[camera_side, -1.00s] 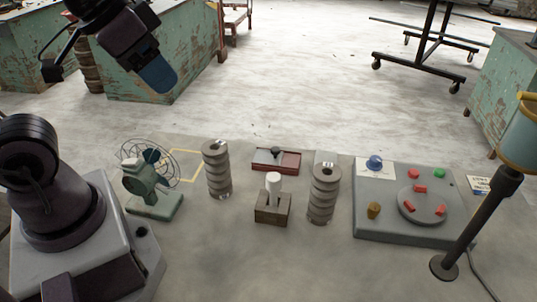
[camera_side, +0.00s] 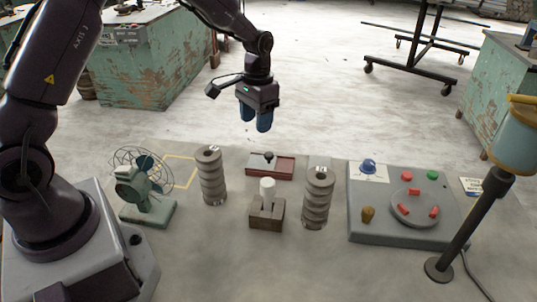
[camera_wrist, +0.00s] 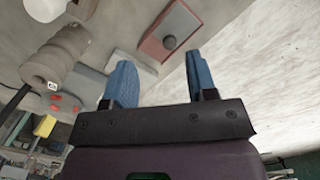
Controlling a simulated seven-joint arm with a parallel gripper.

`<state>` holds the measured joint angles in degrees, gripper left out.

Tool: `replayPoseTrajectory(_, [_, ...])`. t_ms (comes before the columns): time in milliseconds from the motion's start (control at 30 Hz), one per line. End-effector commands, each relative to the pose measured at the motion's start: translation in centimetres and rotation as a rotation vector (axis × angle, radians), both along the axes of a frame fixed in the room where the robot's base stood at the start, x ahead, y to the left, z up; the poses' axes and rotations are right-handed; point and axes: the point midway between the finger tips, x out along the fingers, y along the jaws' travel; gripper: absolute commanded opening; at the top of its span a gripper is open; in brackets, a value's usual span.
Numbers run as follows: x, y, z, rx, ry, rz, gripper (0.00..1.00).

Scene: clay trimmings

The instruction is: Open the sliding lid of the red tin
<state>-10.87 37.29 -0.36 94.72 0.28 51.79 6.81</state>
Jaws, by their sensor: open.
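The red tin (camera_side: 286,168) lies flat on the grey work surface behind the wooden block. Its grey lid (camera_side: 258,164) with a dark knob (camera_side: 268,156) covers the left part, and red shows at the right. The tin also shows in the wrist view (camera_wrist: 155,48), with the knob (camera_wrist: 169,42) near its middle. My gripper (camera_side: 256,120) hangs above and behind the tin, fingers pointing down. Its blue fingers (camera_wrist: 160,80) are apart and empty, touching nothing.
Ringed grey stacks (camera_side: 211,178) (camera_side: 317,200) stand left and right of the tin. A wooden block (camera_side: 267,214) holding a white cylinder stands in front. A green fan (camera_side: 147,190) is at left, a grey board (camera_side: 370,228) with small coloured pieces at right.

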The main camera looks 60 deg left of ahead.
Motion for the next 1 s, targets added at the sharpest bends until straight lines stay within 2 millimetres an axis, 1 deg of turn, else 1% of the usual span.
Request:
replayPoseTrajectory(33, [1.1,0.4,-1.2,-0.002,0.001,-0.008,0.52])
replayPoseTrajectory(100, [2.6,0.8,-1.6,0.002,-0.018,-0.023,0.52])
replayPoseTrajectory(200, [4.1,1.0,-0.5,0.010,-0.063,-0.044,0.52])
replayPoseTrajectory(233, [4.3,1.1,-0.4,0.011,-0.069,-0.049,0.52])
replayPoseTrajectory(367, [4.1,1.0,-1.6,0.010,-0.062,-0.064,0.52])
replayPoseTrajectory(467, [4.1,1.0,-3.3,0.009,-0.060,-0.064,0.52])
replayPoseTrajectory(600, [4.0,1.0,-6.3,0.009,-0.059,-0.063,0.52])
replayPoseTrajectory(800, [4.1,1.0,-10.2,0.010,-0.062,-0.063,0.52])
replayPoseTrajectory(900, [4.1,1.0,-11.6,0.010,-0.064,-0.063,0.52])
replayPoseTrajectory(1000, [4.1,1.0,-12.6,0.010,-0.063,-0.063,0.52])
